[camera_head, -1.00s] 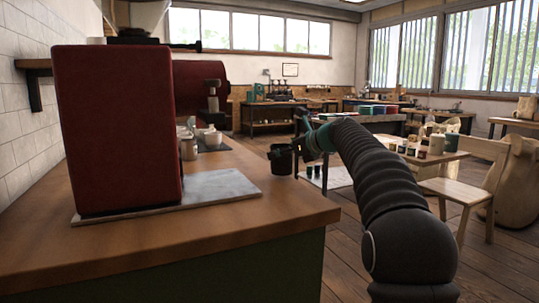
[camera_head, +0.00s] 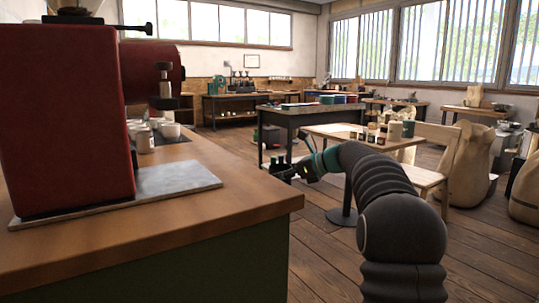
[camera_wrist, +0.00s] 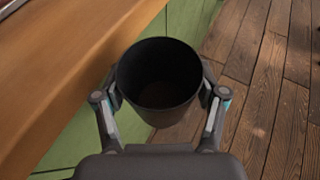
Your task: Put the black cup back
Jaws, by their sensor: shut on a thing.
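The black cup (camera_wrist: 158,72) is wide and open-topped, and looks empty inside in the wrist view. My gripper (camera_wrist: 161,95) is shut on it, with one finger against each side of the cup. The cup is held in the air beside the edge of the wooden counter, above the plank floor. In the head view the cup (camera_head: 281,168) is small and dark at the end of my arm, partly hidden by my gripper (camera_head: 297,170).
A wooden counter (camera_head: 225,200) with a red roaster (camera_head: 65,120) and several pale cups (camera_head: 170,130) runs along the left. A small table (camera_head: 345,134) holds several jars. A bench (camera_head: 425,177) and sacks (camera_head: 463,165) stand to the right. Floor (camera_head: 320,270) is clear in front.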

